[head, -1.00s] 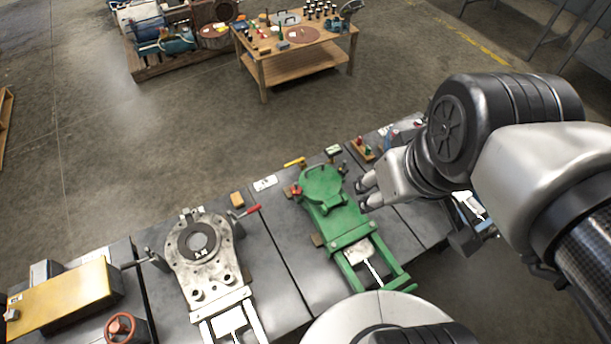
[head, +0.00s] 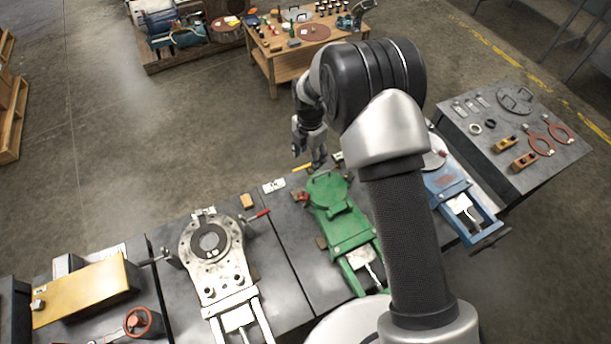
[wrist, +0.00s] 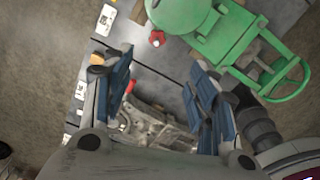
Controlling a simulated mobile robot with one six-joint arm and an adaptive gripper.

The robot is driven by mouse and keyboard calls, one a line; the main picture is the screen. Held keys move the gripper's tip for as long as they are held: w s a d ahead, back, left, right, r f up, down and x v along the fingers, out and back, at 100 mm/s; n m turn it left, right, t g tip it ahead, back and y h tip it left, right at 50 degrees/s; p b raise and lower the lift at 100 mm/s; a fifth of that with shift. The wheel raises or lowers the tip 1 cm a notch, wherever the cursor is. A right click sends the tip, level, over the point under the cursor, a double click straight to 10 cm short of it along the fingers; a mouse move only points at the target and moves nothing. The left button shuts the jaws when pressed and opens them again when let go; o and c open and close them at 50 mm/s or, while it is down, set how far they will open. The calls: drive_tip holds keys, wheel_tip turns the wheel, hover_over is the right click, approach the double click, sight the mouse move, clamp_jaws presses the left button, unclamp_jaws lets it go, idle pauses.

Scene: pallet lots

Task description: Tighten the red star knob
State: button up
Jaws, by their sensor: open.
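The red star knob (head: 302,197) is at the left edge of the green fixture (head: 330,188) on the dark bench. In the wrist view the red knob (wrist: 157,39) shows small beside the green fixture (wrist: 205,25), beyond the space between my fingers. My gripper (head: 317,163) hangs at the far side of the green fixture, apart from the knob. In the wrist view the gripper (wrist: 157,68) has its two blue-padded fingers wide apart, with nothing held between them.
A grey metal fixture (head: 222,268) with a red-handled lever (head: 257,215) is left of the green one. A blue fixture (head: 446,188) stands to the right. A yellow piece (head: 303,168) lies near my gripper. Open floor (head: 110,160) lies behind the bench.

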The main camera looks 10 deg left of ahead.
drive_tip(key=n, duration=0.2)
hover_over(304, 189)
wheel_tip(304, 189, down, 5)
wheel_tip(304, 189, down, 17)
drive_tip(key=shift+f+b, duration=0.1)
drive_tip(key=shift+b, duration=0.8)
drive_tip(key=c, duration=1.1)
